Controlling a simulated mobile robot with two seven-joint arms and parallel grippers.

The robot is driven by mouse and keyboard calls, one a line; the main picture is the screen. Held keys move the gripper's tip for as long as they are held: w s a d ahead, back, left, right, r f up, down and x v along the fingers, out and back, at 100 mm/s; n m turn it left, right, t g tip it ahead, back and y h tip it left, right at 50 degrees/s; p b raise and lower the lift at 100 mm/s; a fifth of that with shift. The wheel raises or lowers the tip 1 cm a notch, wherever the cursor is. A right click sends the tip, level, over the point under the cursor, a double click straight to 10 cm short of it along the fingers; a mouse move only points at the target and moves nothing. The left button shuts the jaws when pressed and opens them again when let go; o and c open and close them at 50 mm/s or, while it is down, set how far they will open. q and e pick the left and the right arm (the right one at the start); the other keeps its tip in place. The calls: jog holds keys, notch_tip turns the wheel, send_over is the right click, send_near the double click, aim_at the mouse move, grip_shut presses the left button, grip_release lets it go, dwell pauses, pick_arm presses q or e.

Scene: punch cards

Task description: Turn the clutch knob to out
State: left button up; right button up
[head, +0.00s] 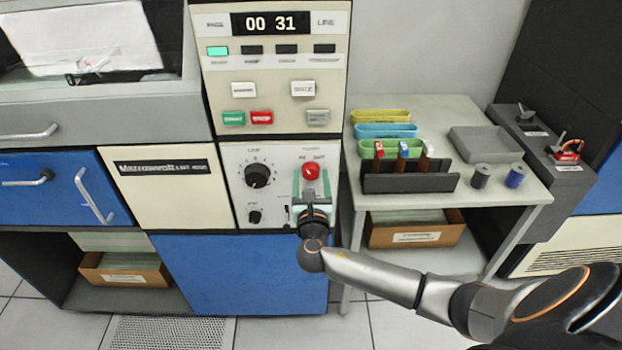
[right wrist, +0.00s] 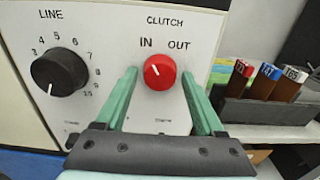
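The red clutch knob (head: 311,170) is on the white control panel (head: 270,160), below the labels IN and OUT. In the right wrist view the knob (right wrist: 160,72) has a small white mark toward its upper left, on the IN side. My right gripper (head: 311,181) is open in front of the panel. In the right wrist view its green fingers (right wrist: 160,78) stand left and right of the knob, with a gap on each side. Whether the fingertips reach the knob's depth is hard to tell. My left gripper is not in view.
A black LINE knob (right wrist: 59,71) is left of the clutch knob, with a smaller black knob (head: 255,217) below it. A side table (head: 470,115) at right carries a black rack (head: 410,184), colored bands, a grey tray (head: 486,144) and two spools.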

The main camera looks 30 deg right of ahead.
grip_shut()
dwell(0.3)
